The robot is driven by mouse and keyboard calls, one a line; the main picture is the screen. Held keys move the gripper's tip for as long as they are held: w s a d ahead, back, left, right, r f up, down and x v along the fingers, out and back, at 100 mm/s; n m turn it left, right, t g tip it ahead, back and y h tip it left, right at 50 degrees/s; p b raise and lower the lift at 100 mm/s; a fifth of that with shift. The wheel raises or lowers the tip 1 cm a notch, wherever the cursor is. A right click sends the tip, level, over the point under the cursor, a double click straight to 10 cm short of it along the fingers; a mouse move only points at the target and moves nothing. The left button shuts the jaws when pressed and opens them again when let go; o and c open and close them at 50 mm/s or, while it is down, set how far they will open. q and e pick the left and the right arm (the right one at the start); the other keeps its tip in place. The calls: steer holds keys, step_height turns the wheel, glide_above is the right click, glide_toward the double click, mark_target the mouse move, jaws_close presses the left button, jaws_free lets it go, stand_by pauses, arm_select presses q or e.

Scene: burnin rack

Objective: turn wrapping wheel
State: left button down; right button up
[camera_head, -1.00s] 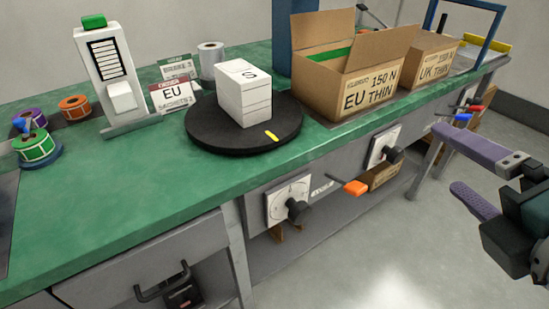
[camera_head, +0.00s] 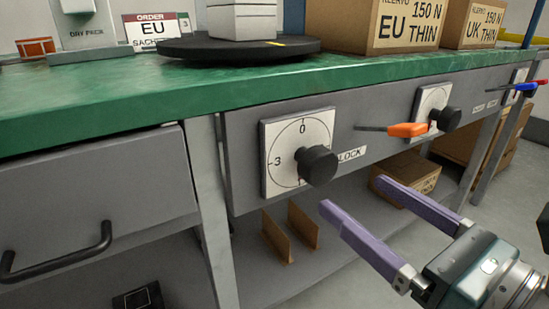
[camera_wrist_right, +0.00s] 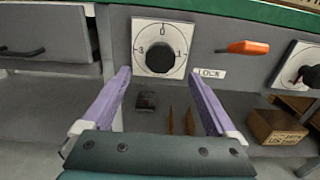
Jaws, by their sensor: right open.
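The black round turntable (camera_head: 237,47) lies on the green bench top, with a white boxed stack (camera_head: 241,20) standing on it. The stack's top is cut off. Below, on the grey bench front, is a white dial plate (camera_head: 283,134) with numbers and a black knob (camera_head: 317,165). My right gripper (camera_head: 355,194) is open and empty, its purple fingers pointing toward the bench front, below and right of the knob in the head view. In the right wrist view the knob (camera_wrist_right: 160,58) appears between the fingers, beyond their tips and apart from them. My left gripper is not in view.
An orange-handled tool (camera_head: 408,130) sticks out right of the knob, near a second dial (camera_head: 434,104). A drawer with a black handle (camera_head: 60,255) is at left. Cartons (camera_head: 410,28) stand on the bench; another box (camera_head: 408,178) sits on the lower shelf.

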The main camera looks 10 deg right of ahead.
mark_target(325, 170)
steer(key=b+x, duration=0.1)
steer(key=x, duration=0.7)
steer(key=shift+w+a, duration=0.1)
steer(key=shift+w, duration=0.2)
steer(key=shift+c, duration=0.4)
steer(key=c, duration=1.3)
steer(key=shift+o, duration=0.2)
